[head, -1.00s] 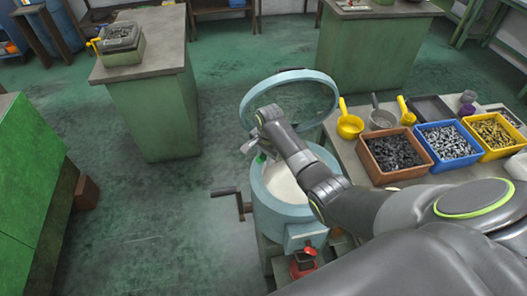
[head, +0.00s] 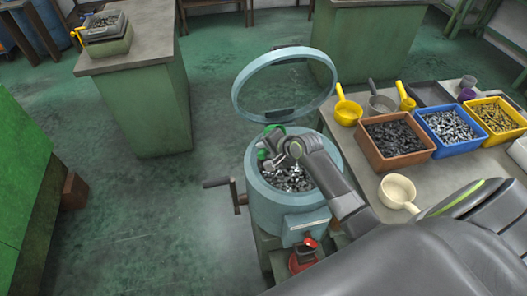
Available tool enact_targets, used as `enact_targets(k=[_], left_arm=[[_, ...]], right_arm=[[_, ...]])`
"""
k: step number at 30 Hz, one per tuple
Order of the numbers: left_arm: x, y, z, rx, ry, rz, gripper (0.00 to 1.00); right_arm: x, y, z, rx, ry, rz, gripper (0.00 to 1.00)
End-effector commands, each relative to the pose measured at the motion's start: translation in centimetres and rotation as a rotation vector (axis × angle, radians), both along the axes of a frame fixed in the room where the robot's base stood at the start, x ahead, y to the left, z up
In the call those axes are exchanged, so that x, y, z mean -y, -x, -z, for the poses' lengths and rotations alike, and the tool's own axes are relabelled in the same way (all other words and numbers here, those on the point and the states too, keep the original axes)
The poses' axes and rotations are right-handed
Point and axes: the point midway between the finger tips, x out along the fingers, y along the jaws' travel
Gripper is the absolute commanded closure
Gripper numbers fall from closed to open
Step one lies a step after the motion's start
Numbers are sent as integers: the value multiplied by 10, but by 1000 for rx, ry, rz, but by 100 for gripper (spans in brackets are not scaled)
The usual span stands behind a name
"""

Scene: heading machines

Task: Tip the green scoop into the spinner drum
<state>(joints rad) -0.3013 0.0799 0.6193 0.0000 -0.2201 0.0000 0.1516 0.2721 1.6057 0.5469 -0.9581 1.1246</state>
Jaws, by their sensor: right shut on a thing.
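The spinner drum (head: 263,200) is a light blue round tub with its ring-shaped lid (head: 238,98) raised behind it. Many small grey metal parts (head: 290,180) lie inside the drum. My right gripper (head: 274,148) is over the drum's mouth at its back left, shut on the green scoop (head: 264,154). Only green bits of the scoop show beside the gripper; the rest is hidden, so its exact tilt is hard to tell. My left gripper is not in view.
The table at right holds brown (head: 397,160), blue (head: 462,148) and yellow (head: 512,135) bins of parts, yellow scoops (head: 347,112), a grey scoop (head: 381,105) and a cream scoop (head: 397,190). A crank (head: 228,190) sticks out left of the drum.

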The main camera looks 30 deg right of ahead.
Motion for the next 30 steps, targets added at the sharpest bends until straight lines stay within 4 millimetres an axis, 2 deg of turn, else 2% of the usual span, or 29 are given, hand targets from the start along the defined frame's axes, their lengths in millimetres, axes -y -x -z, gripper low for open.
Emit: enact_targets(k=[1,3,30], left_arm=[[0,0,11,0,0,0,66],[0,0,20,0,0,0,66],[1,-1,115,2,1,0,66]], right_arm=[[2,3,8,38,-13,0,100],[2,4,10,93,-34,1,100],[6,15,26,437,-166,-1,100]])
